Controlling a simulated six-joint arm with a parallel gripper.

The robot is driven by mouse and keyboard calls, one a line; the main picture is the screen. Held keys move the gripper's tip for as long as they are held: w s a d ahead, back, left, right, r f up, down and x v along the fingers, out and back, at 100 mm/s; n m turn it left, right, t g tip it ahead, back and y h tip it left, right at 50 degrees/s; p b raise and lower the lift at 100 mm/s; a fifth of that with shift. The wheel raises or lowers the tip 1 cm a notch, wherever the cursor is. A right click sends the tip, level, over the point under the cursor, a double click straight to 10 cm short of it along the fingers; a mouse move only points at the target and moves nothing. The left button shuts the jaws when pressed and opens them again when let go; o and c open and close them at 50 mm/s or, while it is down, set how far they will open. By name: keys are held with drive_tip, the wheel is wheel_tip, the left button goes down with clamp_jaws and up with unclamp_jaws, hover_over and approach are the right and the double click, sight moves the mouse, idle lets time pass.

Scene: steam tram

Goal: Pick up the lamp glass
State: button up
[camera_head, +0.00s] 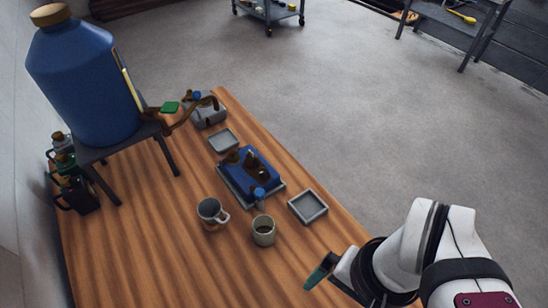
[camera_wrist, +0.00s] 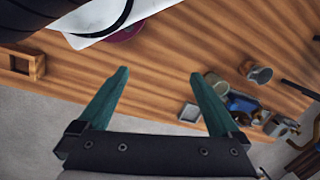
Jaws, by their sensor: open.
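I cannot make out a lamp glass for certain in either view. My gripper (camera_wrist: 158,84) has its two teal fingers spread wide with nothing between them. In the head view my gripper (camera_head: 318,271) is over the near right edge of the wooden table (camera_head: 150,255), short of the grouped items. A grey mug (camera_head: 209,213) and a pale cup (camera_head: 263,231) stand upright on the table, left of my gripper. Beyond them, a blue item (camera_head: 262,166) with dark pieces on it lies in a grey tray (camera_head: 236,189). A small blue-topped bottle (camera_head: 259,198) is beside the tray.
An empty square tray (camera_head: 307,206) lies near the table's right edge, with a smaller one (camera_head: 222,140) farther back. A large blue jug (camera_head: 80,80) stands on a dark stand (camera_head: 109,146) at left. Dark canisters (camera_head: 75,188) are beside it. The near left table is clear.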

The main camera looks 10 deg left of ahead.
drive_tip(key=w+a+n, duration=0.2)
drive_tip(key=w+n, duration=0.3)
drive_tip(key=w, duration=0.1)
drive_tip(key=n+h, duration=0.2)
drive_tip(key=n, duration=1.1)
hover_over(264, 231)
drive_tip(key=s+d, duration=0.1)
drive_tip(key=s, duration=0.1)
wheel_tip(264, 231, down, 5)
drive_tip(key=f, duration=1.6)
drive_tip(key=shift+w+a+f, duration=0.15)
drive_tip(key=shift+a, duration=0.15)
drive_tip(key=c, duration=1.4)
drive_tip(key=shift+c, duration=0.2)
